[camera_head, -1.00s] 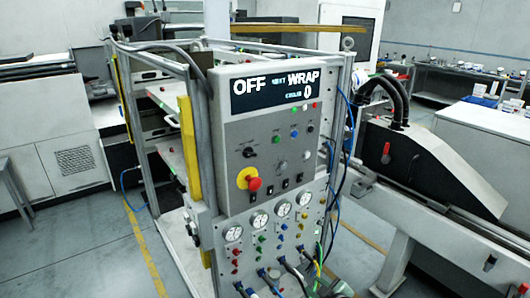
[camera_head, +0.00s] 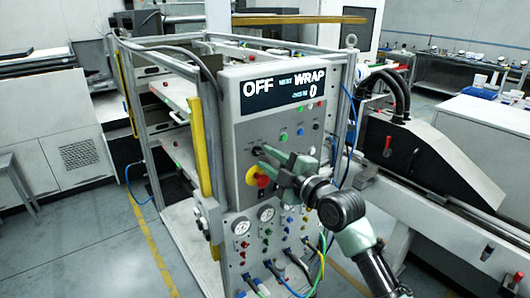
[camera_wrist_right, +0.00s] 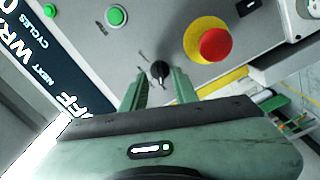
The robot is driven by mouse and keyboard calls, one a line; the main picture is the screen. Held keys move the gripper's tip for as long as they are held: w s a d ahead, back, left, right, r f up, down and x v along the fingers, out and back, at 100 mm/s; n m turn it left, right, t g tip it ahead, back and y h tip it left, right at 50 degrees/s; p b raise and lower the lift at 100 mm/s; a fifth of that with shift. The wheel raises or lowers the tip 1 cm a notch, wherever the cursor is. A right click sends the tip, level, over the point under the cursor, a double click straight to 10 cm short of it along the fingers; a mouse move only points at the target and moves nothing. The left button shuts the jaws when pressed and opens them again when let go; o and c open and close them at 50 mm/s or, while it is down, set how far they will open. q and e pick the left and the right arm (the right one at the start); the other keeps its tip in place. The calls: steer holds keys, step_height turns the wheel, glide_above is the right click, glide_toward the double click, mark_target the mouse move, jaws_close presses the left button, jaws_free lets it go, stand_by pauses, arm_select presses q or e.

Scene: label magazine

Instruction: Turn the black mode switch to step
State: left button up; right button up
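The black mode switch (camera_head: 257,150) is a small dark knob on the grey control panel (camera_head: 236,140), above and beside the red emergency button. In the right wrist view the black mode switch (camera_wrist_right: 159,73) lies just beyond and between the tips of my right gripper (camera_wrist_right: 159,88). The fingers are open, with a gap on both sides of the knob; contact cannot be told. In the head view my right gripper (camera_head: 264,159) is in front of the panel and hides part of it. The display (camera_head: 284,88) reads OFF and WRAP, with 0 cycles. My left gripper is out of view.
A red emergency button on a yellow base (camera_head: 258,177) sits close below the switch; it also shows in the right wrist view (camera_wrist_right: 214,44). Coloured buttons, gauges (camera_head: 242,227) and hoses crowd the panel around and below. Free floor lies at the left.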

steer(key=shift+x, duration=0.85)
steer(key=shift+c, duration=0.3)
steer(key=c, duration=0.5)
jaws_close()
